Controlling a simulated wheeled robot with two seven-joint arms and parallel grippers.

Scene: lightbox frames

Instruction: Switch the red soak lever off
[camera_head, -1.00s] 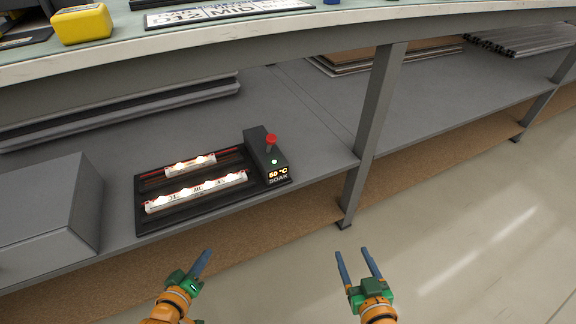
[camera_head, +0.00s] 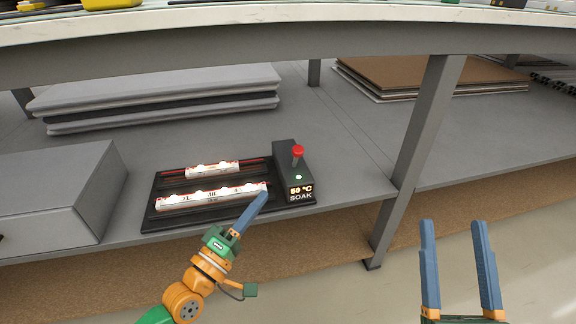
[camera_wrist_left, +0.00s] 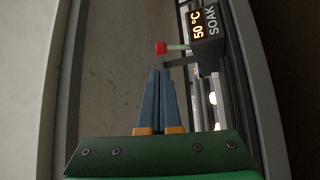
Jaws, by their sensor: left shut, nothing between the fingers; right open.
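The red soak lever (camera_head: 298,151) stands up from the dark soak box (camera_head: 293,172) on the lower shelf. The box's display reads 50 °C and SOAK, with a green light lit above it. In the left wrist view the red knob (camera_wrist_left: 161,48) shows on its pale stem, just beyond the fingertips. My left gripper (camera_head: 265,193) is shut and empty, in front of the box and below the lever, apart from the knob. My right gripper (camera_head: 456,224) is open and empty, in front of the shelf, right of the table leg.
The soak box joins a black tray (camera_head: 150,215) with glowing white bars (camera_head: 212,196). A grey box (camera_head: 60,190) stands at the left. A table leg (camera_head: 415,150) rises right of the soak box. The tabletop edge (camera_head: 280,28) overhangs the shelf.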

